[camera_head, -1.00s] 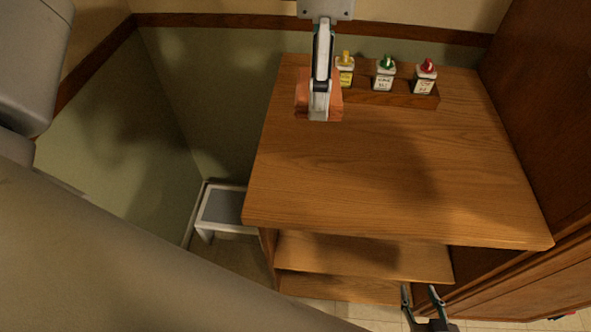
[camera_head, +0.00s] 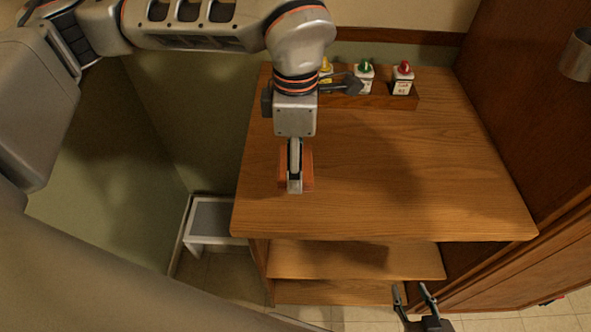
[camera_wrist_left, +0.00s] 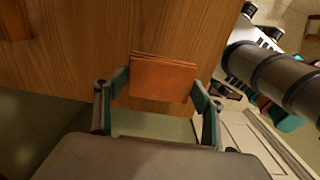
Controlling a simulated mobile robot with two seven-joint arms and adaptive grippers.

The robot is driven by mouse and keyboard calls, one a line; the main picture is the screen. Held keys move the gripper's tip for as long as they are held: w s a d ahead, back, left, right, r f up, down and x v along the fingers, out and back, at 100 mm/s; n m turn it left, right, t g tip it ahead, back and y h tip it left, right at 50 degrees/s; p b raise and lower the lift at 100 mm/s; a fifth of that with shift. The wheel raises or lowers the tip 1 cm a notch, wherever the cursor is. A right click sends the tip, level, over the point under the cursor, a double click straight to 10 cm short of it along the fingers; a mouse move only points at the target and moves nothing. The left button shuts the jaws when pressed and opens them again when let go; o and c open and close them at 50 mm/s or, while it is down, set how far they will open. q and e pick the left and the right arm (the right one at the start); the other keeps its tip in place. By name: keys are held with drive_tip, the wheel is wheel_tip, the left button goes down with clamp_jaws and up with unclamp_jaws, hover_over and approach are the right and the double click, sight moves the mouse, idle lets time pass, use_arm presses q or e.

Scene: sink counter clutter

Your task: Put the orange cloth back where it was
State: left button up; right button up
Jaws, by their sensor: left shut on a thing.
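The folded orange cloth (camera_head: 308,172) is at the left part of the wooden tabletop in the head view, partly hidden by my left gripper (camera_head: 295,185). In the left wrist view the cloth (camera_wrist_left: 162,78) sits between the two fingers of my left gripper (camera_wrist_left: 160,88), which are shut on it. I cannot tell whether the cloth touches the tabletop or hangs just above it. My right gripper (camera_head: 413,293) is low at the bottom right of the head view, in front of the table, with its fingers apart and empty.
The wooden table (camera_head: 400,190) is mostly bare, with shelves below. At its back a wooden rack (camera_head: 370,102) holds bottles with yellow, green (camera_head: 365,78) and red (camera_head: 402,78) tops. A grey-topped stool (camera_head: 213,218) stands left of the table. A dark wooden panel rises at right.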

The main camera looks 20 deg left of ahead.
use_arm(q)
drive_tip(key=shift+f, duration=2.05)
drive_tip(key=shift+f, duration=0.15)
drive_tip(key=o, duration=1)
wheel_tip(320, 180, up, 12)
drive_tip(key=shift+r+b, duration=0.25)
drive_tip(key=shift+b, duration=0.05)
